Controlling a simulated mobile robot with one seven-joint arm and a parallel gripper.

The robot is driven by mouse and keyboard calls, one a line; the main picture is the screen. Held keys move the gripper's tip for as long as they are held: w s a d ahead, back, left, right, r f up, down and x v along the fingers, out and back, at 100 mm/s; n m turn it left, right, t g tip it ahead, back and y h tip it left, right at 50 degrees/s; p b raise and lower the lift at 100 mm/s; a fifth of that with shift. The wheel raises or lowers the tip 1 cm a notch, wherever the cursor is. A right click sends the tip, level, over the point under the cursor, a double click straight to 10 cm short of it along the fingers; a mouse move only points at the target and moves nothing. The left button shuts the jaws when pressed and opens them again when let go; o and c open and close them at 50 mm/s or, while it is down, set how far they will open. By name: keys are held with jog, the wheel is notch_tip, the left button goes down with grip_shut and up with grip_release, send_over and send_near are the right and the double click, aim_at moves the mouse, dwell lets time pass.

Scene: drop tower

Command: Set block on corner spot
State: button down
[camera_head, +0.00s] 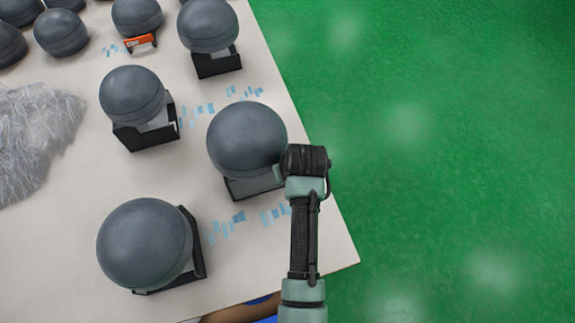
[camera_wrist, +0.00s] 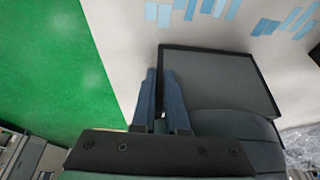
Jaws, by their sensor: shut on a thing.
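A black-edged, grey-faced block (camera_head: 250,187) with a large dark grey ball (camera_head: 246,139) over it stands near the table's right edge. The block also shows in the wrist view (camera_wrist: 222,75). My gripper (camera_wrist: 160,76) is at the block's table-edge side. Its two blue-grey fingers are close together on either side of the block's thin side wall. In the head view the ball and my wrist hide most of the fingers. Pale blue marks (camera_head: 274,215) lie on the table near its front right corner. I cannot tell which mark is the corner spot.
Similar balls on black stands (camera_head: 145,245) (camera_head: 138,98) (camera_head: 208,30) stand across the table (camera_head: 75,205). A crumpled clear plastic heap (camera_head: 35,135) lies at left. An orange item (camera_head: 140,41) is at the back. Green floor (camera_head: 440,160) lies right of the table edge.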

jog(key=c, duration=1.4)
grip_release()
jog(key=shift+s+f, duration=0.15)
jog(key=shift+f, duration=0.1)
jog(key=o, duration=0.5)
jog(key=shift+c, duration=0.2)
jog(key=shift+r, duration=0.2)
